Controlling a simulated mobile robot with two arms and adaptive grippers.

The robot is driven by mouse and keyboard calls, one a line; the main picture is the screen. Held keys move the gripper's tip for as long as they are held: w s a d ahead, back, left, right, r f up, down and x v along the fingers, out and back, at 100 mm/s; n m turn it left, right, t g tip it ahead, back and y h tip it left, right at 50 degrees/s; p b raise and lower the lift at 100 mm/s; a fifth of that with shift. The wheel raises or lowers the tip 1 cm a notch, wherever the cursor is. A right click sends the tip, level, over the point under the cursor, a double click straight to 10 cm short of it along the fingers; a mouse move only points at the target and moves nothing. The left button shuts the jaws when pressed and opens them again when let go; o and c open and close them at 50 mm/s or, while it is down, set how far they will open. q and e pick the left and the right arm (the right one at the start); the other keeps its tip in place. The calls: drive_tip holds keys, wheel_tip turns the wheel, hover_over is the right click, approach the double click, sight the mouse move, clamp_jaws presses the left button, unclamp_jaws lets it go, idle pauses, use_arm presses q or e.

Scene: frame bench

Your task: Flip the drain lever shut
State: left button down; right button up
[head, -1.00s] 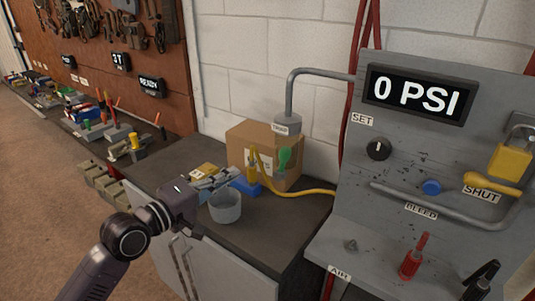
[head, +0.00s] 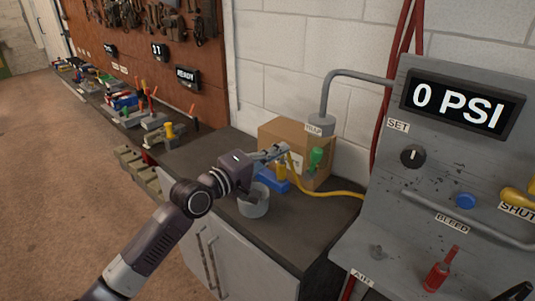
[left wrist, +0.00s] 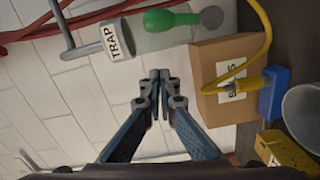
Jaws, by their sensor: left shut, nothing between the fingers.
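The left wrist view shows the green lever (left wrist: 170,19) along the clear bowl, with a silver round end. My left gripper (head: 286,148) is shut and empty, left of the lever and in front of the box. In the left wrist view its fingertips (left wrist: 160,76) are together, apart from the lever. My right gripper is not in view.
The cardboard box (head: 282,134), a yellow hose (head: 335,192), a blue block (head: 273,180) and a grey bucket (head: 253,205) crowd the bench around my arm. The panel (head: 400,215) with a 0 PSI display (head: 459,105) stands to the right.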

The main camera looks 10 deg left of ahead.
sight(308, 148)
use_arm(q)
drive_tip(key=d+p, duration=0.1)
drive_tip(key=d, duration=0.1)
drive_tip(key=d+p, duration=0.1)
drive_tip(key=d, duration=0.2)
drive_tip(key=shift+w+d+f+p, duration=0.1)
drive_tip(key=shift+w+f+p, duration=0.1)
drive_tip(key=shift+p, duration=0.1)
drive_tip(key=shift+f, duration=0.15)
drive_tip(key=shift+s+d, duration=0.1)
drive_tip(key=shift+d, duration=0.05)
